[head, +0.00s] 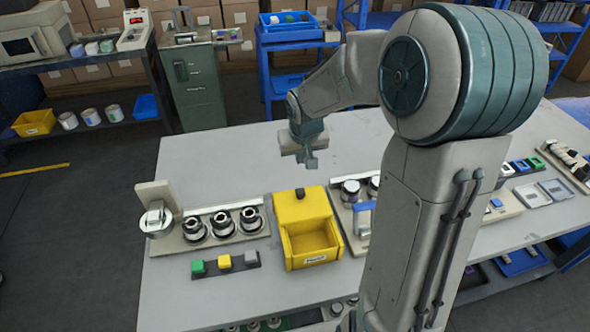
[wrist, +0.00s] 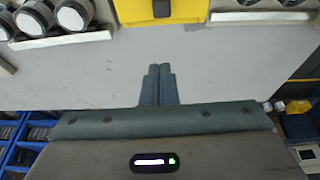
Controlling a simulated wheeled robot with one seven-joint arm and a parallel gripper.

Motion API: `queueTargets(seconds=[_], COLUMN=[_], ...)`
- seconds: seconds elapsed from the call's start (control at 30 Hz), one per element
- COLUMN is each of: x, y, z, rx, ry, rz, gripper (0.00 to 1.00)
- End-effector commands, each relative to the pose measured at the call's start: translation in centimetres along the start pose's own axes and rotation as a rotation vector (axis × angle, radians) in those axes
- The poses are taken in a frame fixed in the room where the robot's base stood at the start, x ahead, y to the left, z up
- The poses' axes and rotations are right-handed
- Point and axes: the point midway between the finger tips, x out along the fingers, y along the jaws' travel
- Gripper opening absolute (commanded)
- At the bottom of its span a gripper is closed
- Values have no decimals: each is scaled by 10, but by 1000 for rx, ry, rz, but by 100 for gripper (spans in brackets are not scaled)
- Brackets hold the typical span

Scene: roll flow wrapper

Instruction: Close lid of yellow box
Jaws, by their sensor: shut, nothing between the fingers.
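The yellow box (head: 318,262) stands on the grey table, with a white label on its front. Its interior is open toward the front and looks empty. Its yellow lid (head: 290,210) is raised at the back, with a dark knob (head: 300,194) near its top edge. In the wrist view, the yellow lid (wrist: 130,10) and dark knob (wrist: 161,8) show at the top edge, cut off. My gripper (head: 311,166) is above the table behind the box, apart from it. Its fingers (wrist: 160,68) are together and empty in the wrist view.
Left of the box is a holder with several metal rollers (head: 222,222) and a strip of coloured blocks (head: 225,263). Close on its right is another fixture with metal cylinders (head: 350,190). The table (head: 225,160) behind the box is clear.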

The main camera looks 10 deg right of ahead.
Motion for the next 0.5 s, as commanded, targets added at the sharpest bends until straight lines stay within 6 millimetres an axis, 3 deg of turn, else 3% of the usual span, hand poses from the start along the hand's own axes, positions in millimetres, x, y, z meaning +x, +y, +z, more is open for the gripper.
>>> queueTargets(seconds=[0.27,0.5], x=[20,58], y=[-2,-4], z=[-12,-11], rx=[9,8], ry=[10,7], rz=[-28,-29], gripper=[0,0])
